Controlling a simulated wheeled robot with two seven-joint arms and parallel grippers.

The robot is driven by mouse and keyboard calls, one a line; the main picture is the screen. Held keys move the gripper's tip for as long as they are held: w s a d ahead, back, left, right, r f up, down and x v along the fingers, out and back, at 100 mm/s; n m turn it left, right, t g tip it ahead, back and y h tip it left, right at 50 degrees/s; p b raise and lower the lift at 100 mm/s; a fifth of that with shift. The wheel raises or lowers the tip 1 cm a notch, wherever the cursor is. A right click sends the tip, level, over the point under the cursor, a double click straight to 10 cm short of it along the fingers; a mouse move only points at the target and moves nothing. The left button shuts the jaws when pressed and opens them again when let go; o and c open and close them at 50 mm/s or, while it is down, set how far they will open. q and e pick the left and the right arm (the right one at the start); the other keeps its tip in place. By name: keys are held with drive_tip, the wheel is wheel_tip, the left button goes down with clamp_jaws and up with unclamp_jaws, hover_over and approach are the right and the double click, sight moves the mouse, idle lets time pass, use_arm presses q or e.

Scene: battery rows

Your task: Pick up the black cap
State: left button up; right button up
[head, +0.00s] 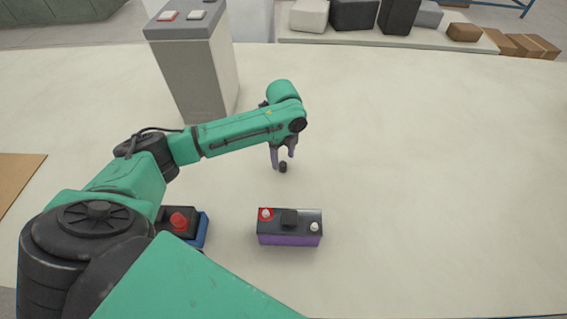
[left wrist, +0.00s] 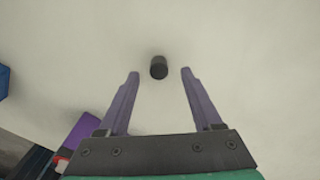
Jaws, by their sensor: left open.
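The black cap (head: 283,167) is a small dark cylinder on the pale floor, behind the purple battery in the head view. In the left wrist view the black cap (left wrist: 158,67) lies just beyond the fingertips, roughly midway between them. My left gripper (head: 283,158) is open and points down above the cap. Its two purple-grey fingers stand apart with nothing between them in the left wrist view (left wrist: 160,75). I cannot tell the exact height of the fingertips over the cap. My right gripper is not in view.
A purple battery (head: 288,239) with a black top stands in front of the cap. A blue battery with a red cap (head: 180,222) is partly hidden by my left arm. A tall grey cabinet (head: 195,70) stands behind. The surface to the right is clear.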

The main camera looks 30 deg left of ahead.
use_arm(q)
drive_tip(key=shift+s+f, duration=0.1)
drive_tip(key=shift+f, duration=0.95)
clamp_jaws()
drive_tip(key=shift+r, duration=0.1)
